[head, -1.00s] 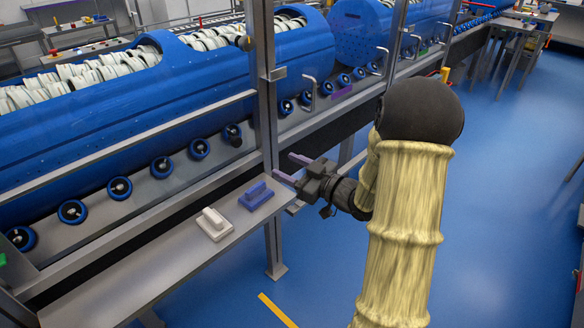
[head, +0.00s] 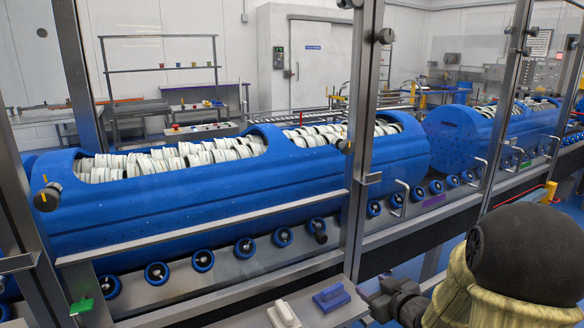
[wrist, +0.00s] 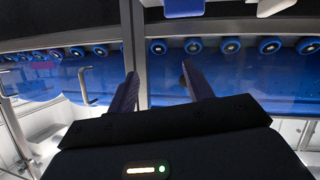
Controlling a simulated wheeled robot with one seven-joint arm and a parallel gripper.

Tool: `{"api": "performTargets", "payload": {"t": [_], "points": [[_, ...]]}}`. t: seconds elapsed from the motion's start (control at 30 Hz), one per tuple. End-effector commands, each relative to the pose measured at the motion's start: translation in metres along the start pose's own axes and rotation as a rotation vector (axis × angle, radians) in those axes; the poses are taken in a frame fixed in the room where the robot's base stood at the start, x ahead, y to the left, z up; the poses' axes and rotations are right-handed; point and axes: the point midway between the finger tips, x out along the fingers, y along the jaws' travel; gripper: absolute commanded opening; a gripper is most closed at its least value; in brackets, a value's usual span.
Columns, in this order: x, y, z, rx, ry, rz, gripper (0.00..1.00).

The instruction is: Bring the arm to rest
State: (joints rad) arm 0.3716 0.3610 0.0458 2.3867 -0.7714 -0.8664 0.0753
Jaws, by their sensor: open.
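My gripper shows at the lower right of the head view, low beside the end of the steel shelf; its dark body (head: 395,300) is partly hidden by my arm and the picture's bottom edge. In the wrist view my gripper (wrist: 162,80) has its two purple fingers spread apart, with nothing between them. The fingers point toward the machine's frame. A blue block with a handle (head: 331,296) and a white one (head: 284,314) lie on the shelf to the left of my gripper, apart from it.
A large blue tub carrier (head: 220,205) full of white rings stands behind steel posts (head: 362,130) and a rail. A second blue carrier (head: 455,143) stands farther right. A row of blue-rimmed rollers (head: 202,261) runs below. A green tag (head: 81,306) is at lower left.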

Motion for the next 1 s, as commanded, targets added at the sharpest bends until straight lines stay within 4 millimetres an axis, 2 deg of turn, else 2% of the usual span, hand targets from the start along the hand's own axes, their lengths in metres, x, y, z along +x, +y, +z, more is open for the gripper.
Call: {"api": "performTargets", "payload": {"t": [0.27,0.6,0.9,1.0], "points": [[-0.031,-0.022,0.034,0.101,-0.355,0.126,0.51],[-0.099,-0.080,0.074,0.291,-0.745,0.151,0.51],[-0.149,-0.131,0.089,0.420,-0.966,0.096,0.51],[-0.156,-0.126,0.071,0.421,-0.967,0.098,0.51]]}}
